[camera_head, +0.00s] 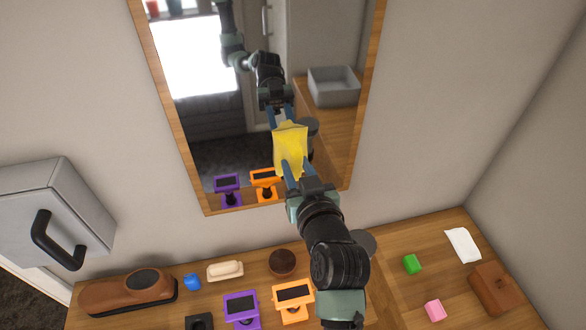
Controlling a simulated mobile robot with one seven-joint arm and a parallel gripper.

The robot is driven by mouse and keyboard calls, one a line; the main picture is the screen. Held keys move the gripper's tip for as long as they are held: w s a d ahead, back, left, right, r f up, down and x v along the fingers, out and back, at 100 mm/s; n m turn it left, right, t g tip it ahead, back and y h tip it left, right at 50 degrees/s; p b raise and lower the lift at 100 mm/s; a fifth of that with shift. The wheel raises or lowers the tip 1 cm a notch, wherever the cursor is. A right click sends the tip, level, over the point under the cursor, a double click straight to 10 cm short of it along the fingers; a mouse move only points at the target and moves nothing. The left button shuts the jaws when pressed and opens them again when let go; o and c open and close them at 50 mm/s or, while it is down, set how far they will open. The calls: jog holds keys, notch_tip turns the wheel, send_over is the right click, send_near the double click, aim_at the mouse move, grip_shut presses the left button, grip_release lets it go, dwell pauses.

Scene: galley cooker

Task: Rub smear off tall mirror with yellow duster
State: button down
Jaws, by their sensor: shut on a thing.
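The tall mirror (225,140) has a wooden frame and hangs on the wall at the top centre of the head view. My gripper (300,170) is in front of the lower part of the glass, with its blue fingers shut on the yellow duster (291,150). The duster is at or very near the glass; I cannot tell whether it touches. My arm's reflection meets it from the other side. I see no clear smear on the visible glass; the duster and arm cover part of it.
Below the mirror is a wooden counter (395,300). A grey wall box (50,210) juts out at left.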

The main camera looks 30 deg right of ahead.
jog(key=shift+d, duration=0.2)
jog(key=shift+w+a, duration=0.1)
jog(key=shift+a, duration=0.5)
dwell(1.9)
jog(key=f+p+v, duration=0.1)
jog(key=v, duration=0.6)
jog(key=shift+f, duration=0.3)
dwell(0.4)
